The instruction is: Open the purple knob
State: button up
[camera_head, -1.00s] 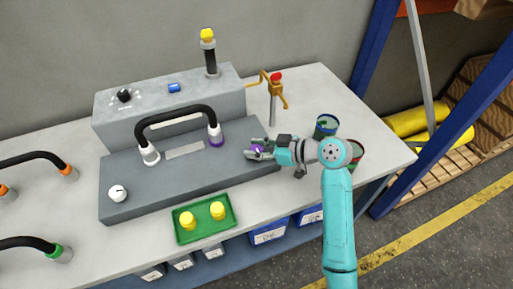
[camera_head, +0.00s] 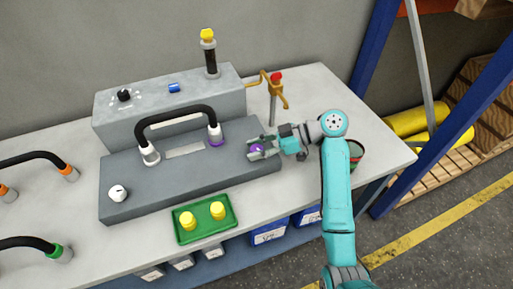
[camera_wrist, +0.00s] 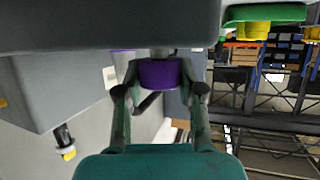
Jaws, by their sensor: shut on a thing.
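The purple knob (camera_head: 256,148) sits on the right part of the dark grey box's (camera_head: 130,195) top. My gripper (camera_head: 262,148) reaches it from the right and is shut on it. In the wrist view the purple knob (camera_wrist: 160,73) lies between the two fingers of my gripper (camera_wrist: 160,82), one on each side. The fingers hide part of the knob in the head view.
A black hose (camera_head: 176,113) arches over the box, from a white fitting to a purple-ringed one. A white knob (camera_head: 118,193) is at the box's left. A green tray (camera_head: 205,221) with yellow parts lies in front. A brass tap (camera_head: 276,88) and a cup (camera_head: 356,155) stand near my arm.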

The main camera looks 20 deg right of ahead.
jog(key=shift+n+g+y, duration=0.3)
jog(key=shift+n+g, duration=0.8)
jog(key=shift+g, duration=0.3)
jog(key=o, duration=1.2)
jog(key=shift+c, duration=0.2)
